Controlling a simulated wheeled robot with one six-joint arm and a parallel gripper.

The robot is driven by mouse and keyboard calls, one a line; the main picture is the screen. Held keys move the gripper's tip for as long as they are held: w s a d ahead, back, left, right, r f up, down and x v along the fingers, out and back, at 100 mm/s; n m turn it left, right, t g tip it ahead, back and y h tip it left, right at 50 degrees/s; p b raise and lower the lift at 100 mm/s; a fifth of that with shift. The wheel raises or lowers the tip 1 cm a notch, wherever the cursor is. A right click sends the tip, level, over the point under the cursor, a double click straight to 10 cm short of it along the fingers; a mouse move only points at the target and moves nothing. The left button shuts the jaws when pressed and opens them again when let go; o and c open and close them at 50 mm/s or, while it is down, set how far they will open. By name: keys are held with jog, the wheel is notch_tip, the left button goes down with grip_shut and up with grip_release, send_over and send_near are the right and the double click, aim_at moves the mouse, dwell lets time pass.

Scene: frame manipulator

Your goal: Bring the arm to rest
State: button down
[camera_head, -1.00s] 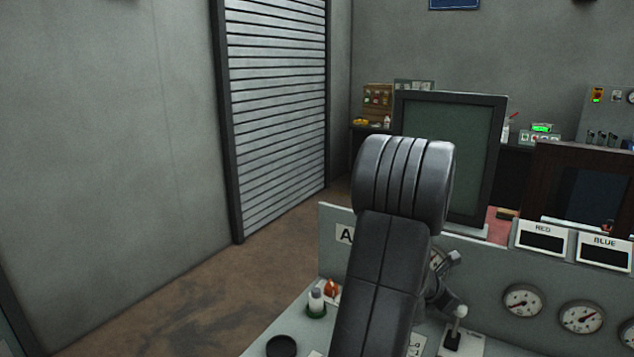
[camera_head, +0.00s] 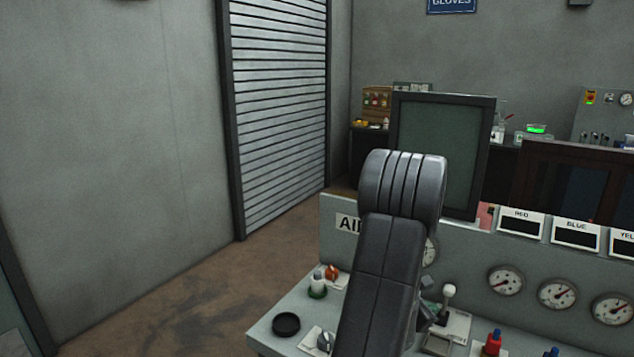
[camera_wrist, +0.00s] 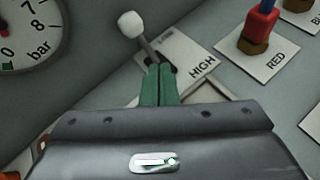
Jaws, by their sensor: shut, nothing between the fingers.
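My gripper (camera_wrist: 159,84) shows in the wrist view with its two green fingers together and nothing between them. Its tips appear over the base of a small toggle lever with a white knob (camera_wrist: 131,24), on a plate marked HIGH (camera_wrist: 202,66). I cannot tell whether the tips touch the lever or its plate. In the head view my bent arm (camera_head: 388,255) rises in front of the control panel (camera_head: 470,254) and hides part of it. The white-knobbed lever (camera_head: 449,291) stands just right of my arm there. The gripper's tips are mostly hidden in that view.
Pressure gauges (camera_head: 505,280) line the panel's upright face. A red-capped control (camera_head: 494,341) stands to the right, a black round knob (camera_head: 286,323) and a white-and-green one (camera_head: 318,285) to the left. Open floor (camera_head: 165,310) lies left of the panel, before a shutter (camera_head: 280,110).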

jog(key=shift+s+a+f, duration=0.15)
jog(key=shift+s, duration=0.35)
jog(key=shift+w+f+t+h, duration=0.3)
jog(key=shift+w+f, duration=0.1)
jog(key=shift+f, duration=0.1)
jog(key=shift+s+a+m, duration=0.1)
jog(key=shift+s+m, duration=0.15)
jog(key=shift+m, duration=0.05)
jog(key=shift+a+r+b, duration=0.1)
jog(key=shift+b, duration=0.25)
